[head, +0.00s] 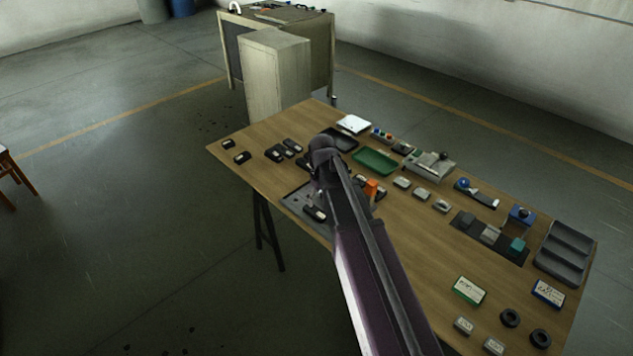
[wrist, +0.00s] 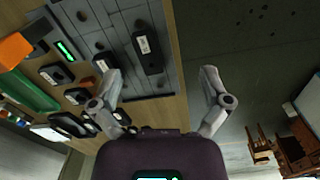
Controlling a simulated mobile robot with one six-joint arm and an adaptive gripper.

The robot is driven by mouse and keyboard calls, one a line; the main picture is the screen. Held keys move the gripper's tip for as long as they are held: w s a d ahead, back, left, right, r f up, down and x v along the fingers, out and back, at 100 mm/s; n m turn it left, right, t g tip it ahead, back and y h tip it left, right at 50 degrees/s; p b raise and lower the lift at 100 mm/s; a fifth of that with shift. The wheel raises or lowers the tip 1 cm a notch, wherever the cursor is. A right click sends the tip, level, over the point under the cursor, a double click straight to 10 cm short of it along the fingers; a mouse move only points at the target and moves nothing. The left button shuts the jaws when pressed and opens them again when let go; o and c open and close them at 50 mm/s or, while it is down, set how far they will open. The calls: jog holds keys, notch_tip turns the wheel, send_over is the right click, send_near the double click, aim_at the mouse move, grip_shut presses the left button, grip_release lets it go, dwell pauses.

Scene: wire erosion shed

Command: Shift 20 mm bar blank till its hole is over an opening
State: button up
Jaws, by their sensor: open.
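A dark bar blank (wrist: 148,52) with a small white label lies on a grey plate (wrist: 118,22) in the wrist view; the label is too small to read. In the head view the bar (head: 315,213) lies on the plate (head: 296,199) by the table's near left edge. The plate has seams and small dark openings, one of them (wrist: 81,16) left of the bar. I cannot tell whether the bar's hole is over an opening. My gripper (wrist: 162,80) is open and empty, its fingers apart on either side below the bar's end. In the head view my arm mostly hides it.
Several other dark labelled blanks (wrist: 57,74) lie beside the plate. An orange-topped device (wrist: 14,50) and a green tray (head: 376,161) stand nearby. The table edge drops to open floor (wrist: 250,50) right of the plate in the wrist view.

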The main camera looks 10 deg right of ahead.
jog(key=n, duration=0.2)
send_over(317, 212)
jog(key=shift+r, duration=0.15)
dwell(0.3)
notch_tip(317, 212, down, 14)
jog(key=b, duration=1.3)
jog(key=shift+r+b, duration=0.1)
jog(key=shift+b, duration=0.2)
grip_shut()
dwell(0.3)
jog(key=shift+s, duration=0.1)
